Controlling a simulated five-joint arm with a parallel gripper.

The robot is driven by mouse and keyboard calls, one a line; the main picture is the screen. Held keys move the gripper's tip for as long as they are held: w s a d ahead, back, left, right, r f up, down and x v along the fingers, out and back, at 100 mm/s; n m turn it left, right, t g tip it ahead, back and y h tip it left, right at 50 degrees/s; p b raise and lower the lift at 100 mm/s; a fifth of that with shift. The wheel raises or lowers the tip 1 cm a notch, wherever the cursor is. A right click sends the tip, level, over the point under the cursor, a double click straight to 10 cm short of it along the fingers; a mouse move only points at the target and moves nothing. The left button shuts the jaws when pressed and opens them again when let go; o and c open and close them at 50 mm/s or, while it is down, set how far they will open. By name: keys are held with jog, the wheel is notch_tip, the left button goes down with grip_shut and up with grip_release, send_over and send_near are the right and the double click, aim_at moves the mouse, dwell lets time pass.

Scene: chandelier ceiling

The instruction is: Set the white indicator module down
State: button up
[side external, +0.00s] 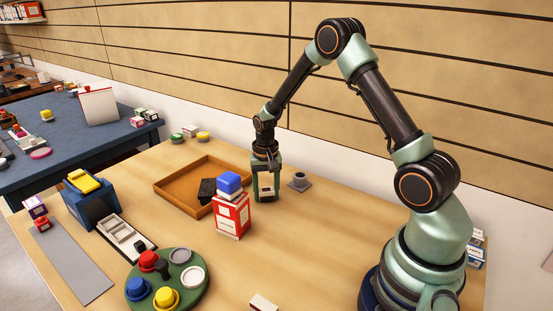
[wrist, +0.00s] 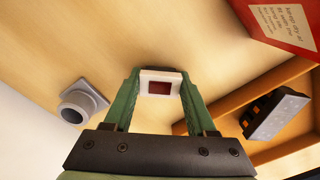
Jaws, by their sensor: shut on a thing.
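The white indicator module (wrist: 147,74) has a dark red window and sits between the green fingers of my gripper (wrist: 159,84) in the wrist view. In the side view my gripper (side external: 266,190) points down at the table, right of the wooden tray, shut on the module (side external: 267,191). The module is low, close to the tabletop. I cannot tell whether its underside touches the wood.
The wooden tray (side external: 172,196) holds a dark part (side external: 207,190). A grey socket piece (side external: 300,181) is close on the right. Bare table lies in front.

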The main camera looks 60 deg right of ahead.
aim_at(266, 190)
jog(key=shift+f, duration=0.1)
jog(key=o, duration=1.4)
jog(key=shift+c, duration=0.2)
notch_tip(266, 190, up, 12)
jog(key=s+a+r+n+t, duration=0.5)
jog(key=s+a+r+n, duration=0.4)
jog(key=s+a+r, duration=0.3)
jog(key=shift+s+a+r+t, duration=0.25)
jog(key=shift+s+r+t, duration=0.05)
jog(key=shift+s, duration=0.7)
